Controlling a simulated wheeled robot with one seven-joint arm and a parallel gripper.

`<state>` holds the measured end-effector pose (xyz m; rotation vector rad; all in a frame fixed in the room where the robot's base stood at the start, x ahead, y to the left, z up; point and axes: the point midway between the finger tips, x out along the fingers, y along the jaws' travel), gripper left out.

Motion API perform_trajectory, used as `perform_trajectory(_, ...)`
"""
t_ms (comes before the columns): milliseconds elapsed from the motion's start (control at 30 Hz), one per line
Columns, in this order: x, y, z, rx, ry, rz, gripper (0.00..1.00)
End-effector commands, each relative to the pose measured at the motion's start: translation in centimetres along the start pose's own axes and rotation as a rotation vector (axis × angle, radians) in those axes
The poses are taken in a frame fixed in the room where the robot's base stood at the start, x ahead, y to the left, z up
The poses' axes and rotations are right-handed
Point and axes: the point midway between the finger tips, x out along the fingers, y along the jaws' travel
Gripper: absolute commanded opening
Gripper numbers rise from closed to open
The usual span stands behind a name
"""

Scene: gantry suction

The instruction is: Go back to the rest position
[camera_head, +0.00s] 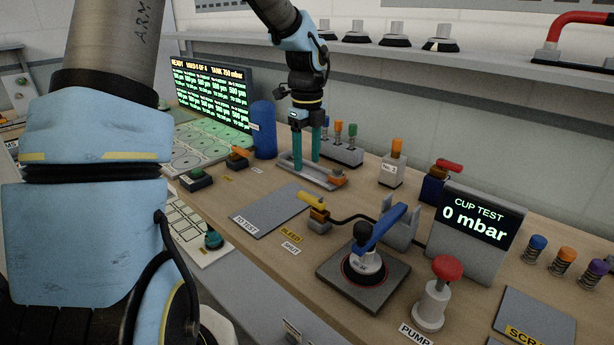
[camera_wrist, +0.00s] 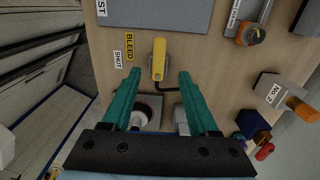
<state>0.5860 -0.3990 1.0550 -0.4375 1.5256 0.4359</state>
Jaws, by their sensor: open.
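My gripper (camera_head: 306,146) is at the far side of the bench in the head view, pointing down with its two teal fingers in front of a light grey tray. In the wrist view my gripper (camera_wrist: 158,75) has its fingers spread apart, with nothing between them. The yellow bleed lever (camera_wrist: 159,58) shows beyond the fingertips there, apart from them. The same lever (camera_head: 313,203) shows in the head view on the wooden bench. My arm's large blue link fills the left of the head view and hides part of the bench.
A suction cup with a blue handle (camera_head: 368,262) stands on a dark square pad (camera_head: 338,283). A red-topped pump (camera_head: 434,298) and the cup test display (camera_head: 470,219), reading 0 mbar, stand to its right. A blue cylinder (camera_head: 263,130) stands left of my gripper. An orange-topped post (camera_head: 394,162) stands right.

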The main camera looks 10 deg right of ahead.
Motion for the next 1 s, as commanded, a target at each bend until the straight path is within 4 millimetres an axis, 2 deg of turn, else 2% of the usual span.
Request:
perform_trajectory(200,-1.3,0.0,0.0,0.001,0.000,-0.001,0.60)
perform_trajectory(467,-1.3,0.0,0.0,0.000,0.000,0.000,0.60)
perform_trajectory(567,-1.2,0.6,0.2,-0.048,-0.002,0.001,0.60)
perform_trajectory(667,-1.0,2.5,0.8,-0.208,-0.010,-0.001,0.60)
perform_trajectory(767,-0.6,5.8,1.7,-0.493,-0.021,-0.009,0.60)
perform_trajectory(1000,0.4,15.3,3.1,-1.341,-0.026,-0.062,0.60)
